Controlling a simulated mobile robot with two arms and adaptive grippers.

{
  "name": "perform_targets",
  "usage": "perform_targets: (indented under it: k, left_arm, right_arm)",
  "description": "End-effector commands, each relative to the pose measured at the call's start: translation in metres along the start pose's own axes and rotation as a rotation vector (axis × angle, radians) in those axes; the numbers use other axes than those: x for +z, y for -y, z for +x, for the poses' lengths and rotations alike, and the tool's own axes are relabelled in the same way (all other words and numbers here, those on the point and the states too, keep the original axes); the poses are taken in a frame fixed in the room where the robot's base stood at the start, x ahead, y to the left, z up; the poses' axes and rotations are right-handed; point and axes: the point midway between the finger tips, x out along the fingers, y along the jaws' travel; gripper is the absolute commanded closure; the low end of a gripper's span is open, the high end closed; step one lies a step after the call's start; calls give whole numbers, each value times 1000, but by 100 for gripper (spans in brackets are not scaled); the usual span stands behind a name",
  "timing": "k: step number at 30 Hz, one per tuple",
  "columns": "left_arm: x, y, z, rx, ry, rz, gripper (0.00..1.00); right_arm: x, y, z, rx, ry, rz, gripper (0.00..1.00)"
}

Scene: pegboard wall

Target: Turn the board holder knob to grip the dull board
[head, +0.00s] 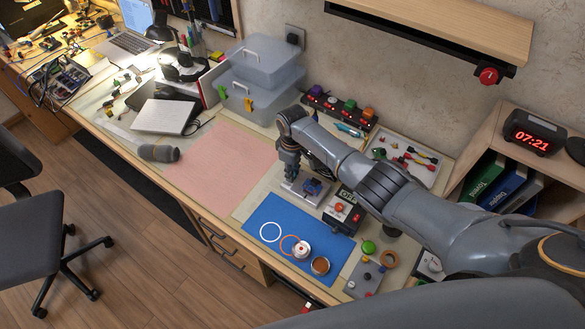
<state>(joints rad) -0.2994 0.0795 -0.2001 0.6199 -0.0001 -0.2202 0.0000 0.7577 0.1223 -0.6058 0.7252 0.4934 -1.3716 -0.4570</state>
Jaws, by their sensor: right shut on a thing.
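My right arm reaches in from the right over the workbench. My right gripper (290,173) points down at the left end of the small grey board holder (298,194). It is shut on the holder's knob, which the fingers hide. A small dark blue piece (313,187) sits at the right of the holder; I cannot tell whether it is part of the dull board. How tightly the holder's jaws sit is too small to tell. My left gripper is not in view.
A blue mat (262,225) with rings and small round pots lies in front of the holder. A dark box with a red knob (341,208) stands close right. A pink mat (212,160) to the left is clear. Clear plastic boxes (258,72) stand behind.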

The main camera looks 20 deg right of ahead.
Motion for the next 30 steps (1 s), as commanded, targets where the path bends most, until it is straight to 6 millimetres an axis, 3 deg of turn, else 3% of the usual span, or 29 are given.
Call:
perform_targets:
  k: [18, 30]
  left_arm:
    - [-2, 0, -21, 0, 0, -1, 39]
    - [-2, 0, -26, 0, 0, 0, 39]
  right_arm:
    - [0, 0, -2, 0, 0, 570, 100]
    - [0, -1, -1, 1, -1, 801, 100]
